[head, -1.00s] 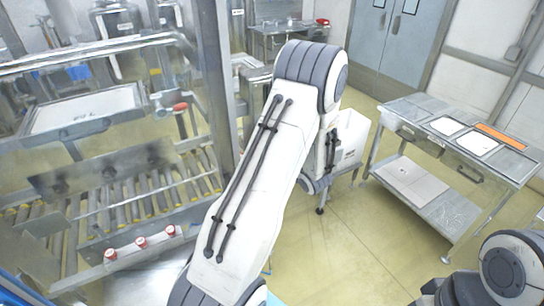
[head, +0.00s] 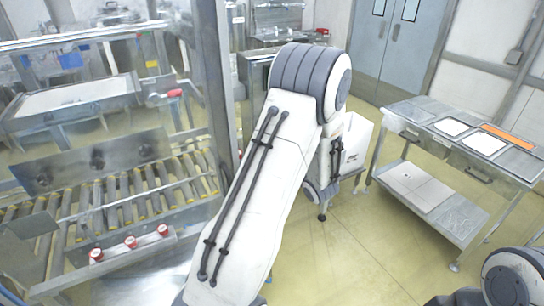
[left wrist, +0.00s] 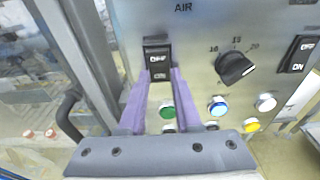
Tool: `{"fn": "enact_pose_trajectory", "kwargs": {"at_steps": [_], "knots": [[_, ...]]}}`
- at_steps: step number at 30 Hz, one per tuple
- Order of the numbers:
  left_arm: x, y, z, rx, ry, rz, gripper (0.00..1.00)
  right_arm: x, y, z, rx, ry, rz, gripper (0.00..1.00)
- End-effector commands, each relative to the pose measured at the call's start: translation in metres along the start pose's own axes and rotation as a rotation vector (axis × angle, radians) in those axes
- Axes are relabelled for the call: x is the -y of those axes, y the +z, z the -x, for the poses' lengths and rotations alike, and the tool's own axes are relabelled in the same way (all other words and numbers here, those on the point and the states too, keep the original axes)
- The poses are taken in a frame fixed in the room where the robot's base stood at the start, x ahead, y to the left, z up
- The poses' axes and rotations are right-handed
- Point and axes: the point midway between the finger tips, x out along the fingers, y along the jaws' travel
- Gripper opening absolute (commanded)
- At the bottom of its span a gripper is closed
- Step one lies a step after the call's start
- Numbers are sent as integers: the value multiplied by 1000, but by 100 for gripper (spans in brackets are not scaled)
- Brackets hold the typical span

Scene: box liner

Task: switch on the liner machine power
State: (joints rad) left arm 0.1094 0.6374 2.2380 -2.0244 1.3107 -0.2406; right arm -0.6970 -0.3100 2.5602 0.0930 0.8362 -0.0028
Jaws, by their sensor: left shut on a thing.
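In the left wrist view, the grey machine panel (left wrist: 215,25) carries a black rocker switch (left wrist: 157,52) marked OFF at its upper part and ON at its lower part. My left gripper (left wrist: 161,74) has its two purple fingers on either side of this switch's lower part, shut on it. A second black OFF/ON switch (left wrist: 298,54) sits at the panel's right edge. No label naming either switch as power is readable. In the head view my left arm hides its gripper. My right gripper is out of view.
A black dial (left wrist: 236,68) and green (left wrist: 167,110), blue (left wrist: 217,106), white (left wrist: 265,103) and yellow (left wrist: 251,125) buttons are close to the fingers. In the head view, a roller conveyor (head: 125,205) is at left, a steel table (head: 470,155) at right, with open floor between.

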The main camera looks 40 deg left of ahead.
Motion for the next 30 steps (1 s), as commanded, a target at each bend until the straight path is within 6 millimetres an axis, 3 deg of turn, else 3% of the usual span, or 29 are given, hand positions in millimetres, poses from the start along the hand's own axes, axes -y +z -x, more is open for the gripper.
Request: {"fn": "enact_pose_trajectory", "kwargs": {"at_steps": [10, 11, 12, 13, 23, 30], "knots": [[0, 0, 0, 5, -2, 0, 0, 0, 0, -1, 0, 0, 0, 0], [0, 0, 0, 5, -2, 0, 44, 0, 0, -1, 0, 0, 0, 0], [0, 0, 0, 4, -2, 0, 59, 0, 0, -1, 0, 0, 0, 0], [0, 0, 0, 4, -2, 0, 62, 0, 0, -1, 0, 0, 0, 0], [0, 0, 2, 4, -1, 0, 62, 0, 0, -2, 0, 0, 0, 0], [2, -3, 37, 5, -8, 1, 62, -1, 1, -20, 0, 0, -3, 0]]}}
